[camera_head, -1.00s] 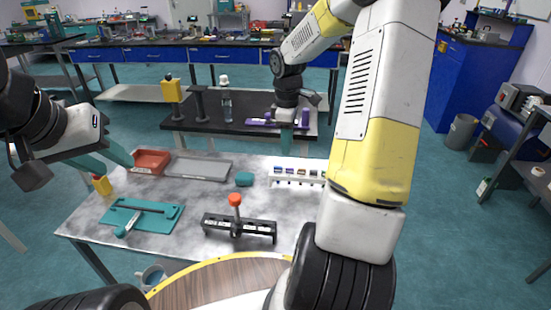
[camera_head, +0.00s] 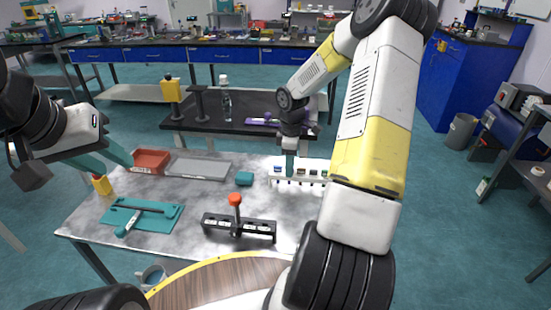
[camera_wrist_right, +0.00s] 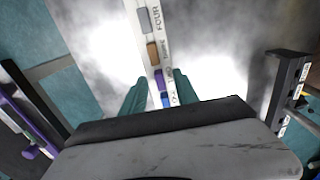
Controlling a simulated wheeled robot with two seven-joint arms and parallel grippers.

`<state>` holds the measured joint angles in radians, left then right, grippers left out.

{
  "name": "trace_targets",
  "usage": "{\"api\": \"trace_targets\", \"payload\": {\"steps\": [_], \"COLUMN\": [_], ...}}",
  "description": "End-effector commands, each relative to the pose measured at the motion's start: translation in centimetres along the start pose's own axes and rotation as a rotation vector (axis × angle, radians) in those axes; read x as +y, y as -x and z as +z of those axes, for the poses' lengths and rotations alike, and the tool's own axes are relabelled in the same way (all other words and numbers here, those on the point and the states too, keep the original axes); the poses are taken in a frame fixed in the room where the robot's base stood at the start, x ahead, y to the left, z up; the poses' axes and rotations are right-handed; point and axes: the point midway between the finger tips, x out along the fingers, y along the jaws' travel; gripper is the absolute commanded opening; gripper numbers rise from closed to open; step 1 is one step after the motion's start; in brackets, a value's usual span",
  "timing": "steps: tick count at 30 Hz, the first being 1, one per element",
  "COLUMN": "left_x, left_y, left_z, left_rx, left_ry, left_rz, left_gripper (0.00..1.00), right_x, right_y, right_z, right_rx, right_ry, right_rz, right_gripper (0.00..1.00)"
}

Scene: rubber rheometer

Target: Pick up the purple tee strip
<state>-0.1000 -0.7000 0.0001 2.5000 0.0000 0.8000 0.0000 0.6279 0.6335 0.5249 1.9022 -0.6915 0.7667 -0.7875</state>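The white rack (camera_head: 315,174) stands on the grey table and holds several small coloured strips beside printed labels. In the right wrist view the purple tee strip (camera_wrist_right: 159,78) sits in the rack (camera_wrist_right: 145,22) between a brown strip (camera_wrist_right: 153,52) and a blue strip (camera_wrist_right: 166,100). My right gripper (camera_head: 290,172) is over the rack, and its teal fingers in the wrist view (camera_wrist_right: 159,88) stand apart on either side, around the purple strip and not closed on it. In the head view the gripper hides the purple strip. My left gripper (camera_head: 112,165) is open at the table's left side.
A dark table (camera_head: 220,124) with a bottle stands behind.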

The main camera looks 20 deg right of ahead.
Motion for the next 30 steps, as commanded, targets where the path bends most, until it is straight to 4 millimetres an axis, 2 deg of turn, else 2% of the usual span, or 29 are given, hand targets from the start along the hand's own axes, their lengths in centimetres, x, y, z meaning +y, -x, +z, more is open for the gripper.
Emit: {"api": "trace_targets", "payload": {"steps": [3, 9, 19, 22, 26, 30], "left_x": [0.0, 0.0, 0.0, 0.0, 0.0, 0.0], "left_y": [0.0, 0.0, 0.0, 0.0, 0.0, 0.0], "left_z": [0.0, 0.0, 0.0, 0.0, 0.0, 0.0], "left_rx": [0.0, 0.0, 0.0, 0.0, 0.0, 0.0], "left_ry": [0.0, 0.0, 0.0, 0.0, 0.0, 0.0], "left_rz": [0.0, 0.0, 0.0, 0.0, 0.0, 0.0], "left_gripper": [0.36, 0.36, 0.36, 0.36, 0.36, 0.36], "right_x": [0.0, 0.0, 0.0, 0.1, 0.1, 0.1], "right_y": [0.0, 0.1, 0.1, 0.7, 2.8, 5.8], "right_z": [0.0, 0.0, 0.0, 0.0, 0.0, 0.0], "right_rx": [0.0, 0.0, 0.0, 0.001, 0.0, 0.0], "right_ry": [0.0, 0.0, -0.001, -0.001, -0.002, -0.002], "right_rz": [0.0, 0.0, 0.001, 0.003, 0.005, 0.005], "right_gripper": [0.36, 0.0, 0.0, 0.0, 0.0, 0.0]}}
